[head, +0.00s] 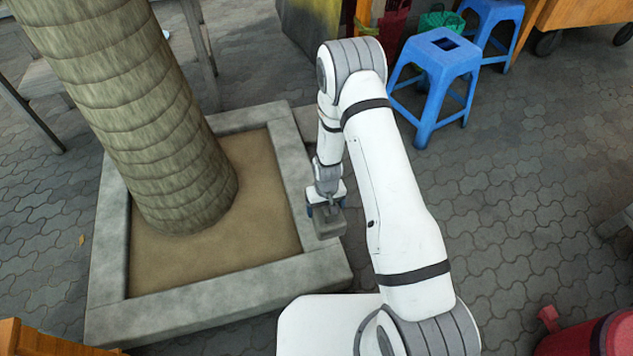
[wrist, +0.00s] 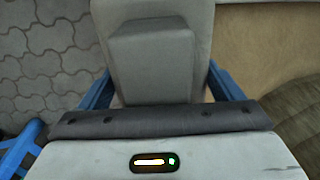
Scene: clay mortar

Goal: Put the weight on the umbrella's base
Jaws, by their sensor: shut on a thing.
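The weight (head: 329,223) is a grey, concrete-like block hanging at the end of my arm in the head view, over or close by the right curb of the planter. My gripper (head: 326,207) points down and is shut on it. In the wrist view the weight (wrist: 150,60) fills the space between the blue fingers of my gripper (wrist: 160,86), one on each side. A wider grey shape surrounds the block there; I cannot tell whether it is part of the weight or the curb below. I cannot make out the umbrella or its base in either view.
A square planter with a stone curb (head: 225,304) and sandy soil (head: 255,245) holds a thick palm trunk (head: 150,115). A blue stool (head: 440,75) stands at the back, with another behind. Red things (head: 590,335) are at the lower right. The paving (head: 510,200) right of my arm is clear.

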